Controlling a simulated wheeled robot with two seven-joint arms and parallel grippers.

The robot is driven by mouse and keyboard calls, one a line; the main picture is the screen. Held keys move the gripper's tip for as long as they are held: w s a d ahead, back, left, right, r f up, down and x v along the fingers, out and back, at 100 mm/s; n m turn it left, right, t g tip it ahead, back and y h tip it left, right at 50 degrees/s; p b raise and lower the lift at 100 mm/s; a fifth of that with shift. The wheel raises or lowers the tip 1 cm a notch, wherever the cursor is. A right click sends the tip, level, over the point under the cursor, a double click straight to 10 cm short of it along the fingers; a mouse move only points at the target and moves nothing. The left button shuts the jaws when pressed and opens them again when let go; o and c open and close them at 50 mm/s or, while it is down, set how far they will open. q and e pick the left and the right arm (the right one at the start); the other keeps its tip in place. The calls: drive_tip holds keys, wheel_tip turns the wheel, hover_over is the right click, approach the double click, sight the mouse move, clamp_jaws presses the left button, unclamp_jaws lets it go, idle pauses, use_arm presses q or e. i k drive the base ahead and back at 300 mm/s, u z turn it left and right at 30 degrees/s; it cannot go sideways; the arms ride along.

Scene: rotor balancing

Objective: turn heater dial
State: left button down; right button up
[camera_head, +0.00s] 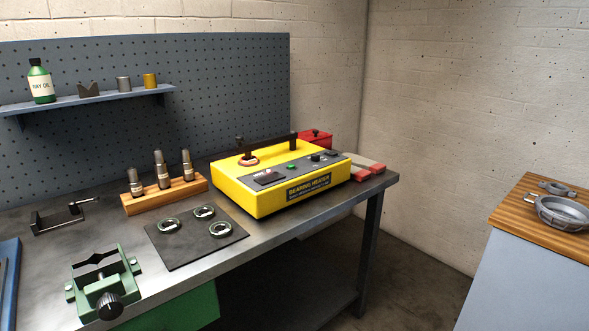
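The yellow bearing heater (258,196) stands near the right end of the metal workbench. Its dark sloped control panel (295,170) faces the front and carries a green button (292,166) and small black knobs (315,157) toward the right. Which knob is the dial, and how it is set, is too small to tell. A black bar (267,142) spans the top of the heater on posts, with a copper-coloured ring (248,160) at its left end. Neither of my grippers is in view.
A black mat (198,250) with three bearings lies in front of the heater. A wooden block (188,192) with upright tools and a green vise (104,286) are left of it. A red box (316,138) stands behind. A wood-topped cabinet (530,208) is at right, across open floor.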

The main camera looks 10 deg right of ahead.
sight(315, 157)
drive_tip(key=z, duration=0.75)
drive_tip(key=k, duration=1.05)
drive_tip(key=z, duration=1.25)
drive_tip(key=i, duration=2.25)
drive_tip(key=u, duration=1.3)
drive_tip(key=i, duration=1.4)
drive_tip(key=u, duration=1.35)
